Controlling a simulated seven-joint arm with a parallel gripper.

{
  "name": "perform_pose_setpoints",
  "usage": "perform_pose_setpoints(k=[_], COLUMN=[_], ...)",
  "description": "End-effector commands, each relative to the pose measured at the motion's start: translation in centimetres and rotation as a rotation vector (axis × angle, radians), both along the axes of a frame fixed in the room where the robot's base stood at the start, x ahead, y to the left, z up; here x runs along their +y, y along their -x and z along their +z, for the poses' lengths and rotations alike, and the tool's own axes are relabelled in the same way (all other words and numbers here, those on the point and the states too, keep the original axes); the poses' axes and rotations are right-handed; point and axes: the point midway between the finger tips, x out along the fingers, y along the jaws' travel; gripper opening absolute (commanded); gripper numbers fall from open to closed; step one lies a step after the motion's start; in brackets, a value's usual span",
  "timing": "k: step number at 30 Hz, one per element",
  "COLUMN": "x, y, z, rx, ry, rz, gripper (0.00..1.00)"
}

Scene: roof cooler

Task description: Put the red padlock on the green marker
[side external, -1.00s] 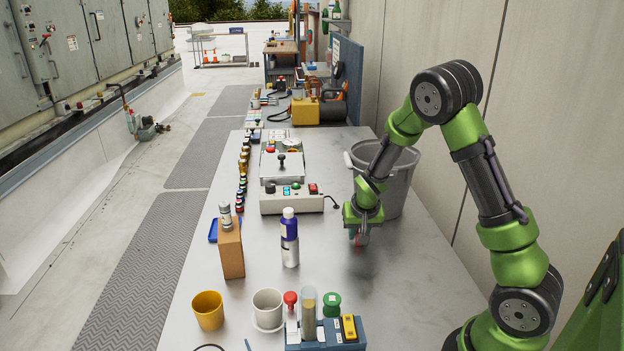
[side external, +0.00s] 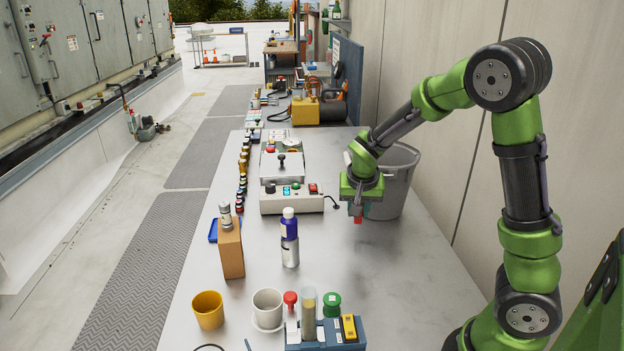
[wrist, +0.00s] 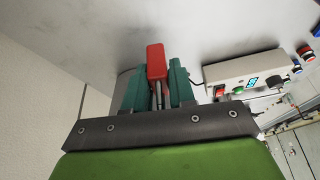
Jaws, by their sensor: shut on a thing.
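The red padlock (side external: 358,220) hangs below my gripper (side external: 358,210) in the side view, in front of the grey bucket. In the wrist view the padlock's red body (wrist: 156,62) sticks out between the teal fingers of my gripper (wrist: 158,84), with its metal shackle running back between them. My gripper is shut on the padlock and holds it above the grey table. I cannot pick out the green marker for certain; a round green item (side external: 332,302) stands at the near end of the table.
The grey bucket (side external: 398,190) stands close behind my gripper. A control box (side external: 291,203) is to its left, with a purple-and-silver bottle (side external: 289,240) nearer. Cups and a blue holder (side external: 326,336) stand at the near end. The table's right middle is clear.

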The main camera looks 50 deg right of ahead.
Motion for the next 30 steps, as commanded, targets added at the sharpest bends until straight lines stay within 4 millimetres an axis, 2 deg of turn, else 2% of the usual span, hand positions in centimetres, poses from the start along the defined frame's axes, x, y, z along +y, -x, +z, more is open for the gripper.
perform_pose_setpoints(k=[1,5,11,15,18,21,24,27,30], x=[1.4,4.4,9.5,13.2,15.2,16.3,16.8,16.9,17.0], y=[0.5,2.2,6.3,10.8,14.6,18.0,20.6,22.1,22.1], z=[-0.1,-0.4,-0.8,-0.8,-0.8,-0.7,-0.6,-0.5,-0.5], rx=[0.002,0.003,0.001,-0.001,-0.001,0.0,-0.001,-0.002,-0.003], ry=[0.0,0.001,0.002,0.002,0.002,0.0,0.0,0.0,0.002], rz=[-0.031,-0.169,-0.458,-0.732,-0.943,-1.132,-1.275,-1.363,-1.401], gripper=[0.0,0.0,0.0,0.0,0.0,0.0,0.0,0.0,0.0])
